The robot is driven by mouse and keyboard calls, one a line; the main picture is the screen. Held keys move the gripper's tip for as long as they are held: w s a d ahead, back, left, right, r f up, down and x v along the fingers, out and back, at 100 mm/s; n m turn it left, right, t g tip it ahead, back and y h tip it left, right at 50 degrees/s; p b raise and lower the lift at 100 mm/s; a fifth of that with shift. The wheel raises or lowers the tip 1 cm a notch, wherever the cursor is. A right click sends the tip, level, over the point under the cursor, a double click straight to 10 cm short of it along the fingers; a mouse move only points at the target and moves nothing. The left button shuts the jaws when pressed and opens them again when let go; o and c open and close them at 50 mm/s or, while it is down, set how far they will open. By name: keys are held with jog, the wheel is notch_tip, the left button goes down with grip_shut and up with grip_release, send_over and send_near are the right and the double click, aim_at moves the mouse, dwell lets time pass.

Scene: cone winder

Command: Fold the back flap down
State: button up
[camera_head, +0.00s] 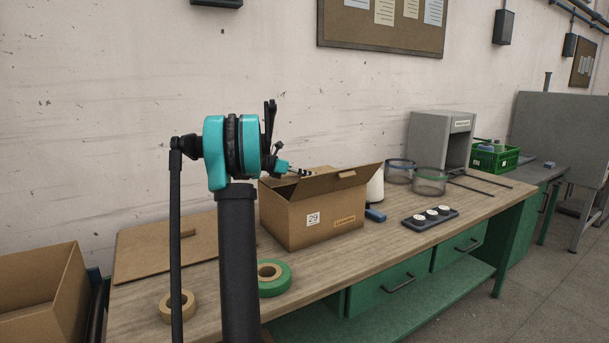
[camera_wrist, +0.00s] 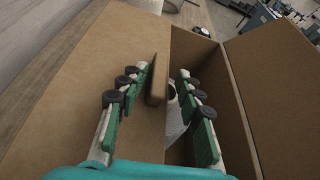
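An open cardboard box (camera_head: 308,220) labelled 29 stands on the workbench. In the head view its front flap (camera_head: 362,174), with a small tab, stands raised and hides part of the opening. My gripper (camera_head: 304,173) is over the box, its tips partly hidden. In the wrist view my gripper (camera_wrist: 158,95) is open. A cardboard tab (camera_wrist: 157,80) on the left panel, apparently the back flap (camera_wrist: 85,80), lies between the fingers; I cannot tell whether they touch it. The raised flap (camera_wrist: 280,75) is on the right. A white cone (camera_wrist: 178,120) shows inside the box.
Tape rolls (camera_head: 273,278) (camera_head: 177,306) and a flat cardboard panel (camera_head: 150,250) lie left of the box. A white cone (camera_head: 376,188), a dark tray (camera_head: 431,219) with white-topped pieces and wire baskets (camera_head: 430,182) stand to the right. The wall is behind.

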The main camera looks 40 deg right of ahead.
jog(key=shift+w, duration=0.1)
jog(key=v, duration=1.2)
dwell(0.4)
